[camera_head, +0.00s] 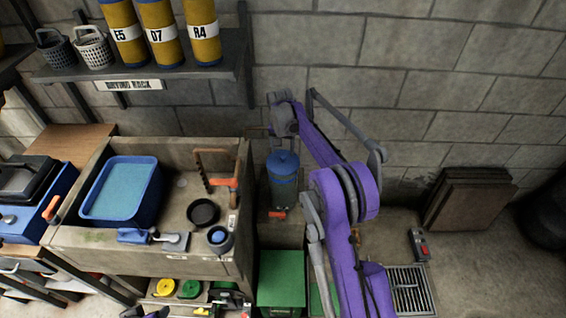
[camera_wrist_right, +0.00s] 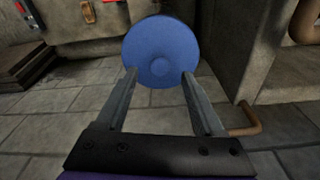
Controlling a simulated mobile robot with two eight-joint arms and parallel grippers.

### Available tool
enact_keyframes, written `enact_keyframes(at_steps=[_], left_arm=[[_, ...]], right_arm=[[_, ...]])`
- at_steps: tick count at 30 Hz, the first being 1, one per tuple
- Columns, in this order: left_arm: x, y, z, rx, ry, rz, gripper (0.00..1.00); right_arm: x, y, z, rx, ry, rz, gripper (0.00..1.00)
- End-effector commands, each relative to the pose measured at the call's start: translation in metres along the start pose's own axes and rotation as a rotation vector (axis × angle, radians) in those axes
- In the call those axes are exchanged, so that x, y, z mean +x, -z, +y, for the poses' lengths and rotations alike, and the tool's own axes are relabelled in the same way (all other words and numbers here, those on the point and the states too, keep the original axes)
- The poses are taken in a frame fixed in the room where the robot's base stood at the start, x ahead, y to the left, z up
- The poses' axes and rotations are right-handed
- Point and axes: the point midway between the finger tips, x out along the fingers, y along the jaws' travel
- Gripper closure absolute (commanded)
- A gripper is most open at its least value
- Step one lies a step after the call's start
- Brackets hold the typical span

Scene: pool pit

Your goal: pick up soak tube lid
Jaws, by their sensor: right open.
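The soak tube lid (camera_head: 282,160) is a round blue cap on top of the upright blue soak tube (camera_head: 283,190), right of the stone sink in the head view. In the right wrist view the lid (camera_wrist_right: 160,35) is a blue disc with a small round knob, seen from above. My right gripper (camera_wrist_right: 159,75) is open. Its two fingertips appear on either side of the knob, over the lid's near part; I cannot tell if they touch it. In the head view the right wrist is above and behind the tube. My left gripper is not clearly visible.
The stone sink (camera_head: 185,260) holds a blue basin (camera_head: 124,192), a black dish (camera_head: 203,212) and tools. A wall shelf (camera_head: 140,70) carries yellow cylinders and two baskets. A green crate (camera_head: 281,278) stands below the tube. Brown boards (camera_head: 470,200) lean on the wall at right.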

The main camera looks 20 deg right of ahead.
Motion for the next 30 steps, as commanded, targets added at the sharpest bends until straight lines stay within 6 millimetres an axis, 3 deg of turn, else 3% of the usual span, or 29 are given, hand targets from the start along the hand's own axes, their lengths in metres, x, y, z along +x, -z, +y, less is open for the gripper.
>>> enact_keyframes(at_steps=[6, 14, 26, 30], left_arm=[[-0.001, 0.001, 0.000, 0.000, 0.000, 0.001, 0.50], [-0.001, 0.001, 0.000, 0.000, 0.000, 0.001, 0.50], [-0.001, 0.001, 0.000, 0.000, 0.000, 0.001, 0.50], [-0.001, 0.001, 0.000, 0.000, 0.000, 0.001, 0.50]], right_arm=[[0.028, 0.001, 0.000, 0.000, 0.000, 0.000, 0.30], [0.031, 0.001, 0.000, 0.000, 0.000, 0.000, 0.30], [0.031, 0.001, 0.000, 0.000, 0.000, 0.000, 0.98], [0.031, 0.001, 0.000, 0.000, 0.000, 0.000, 1.00]])
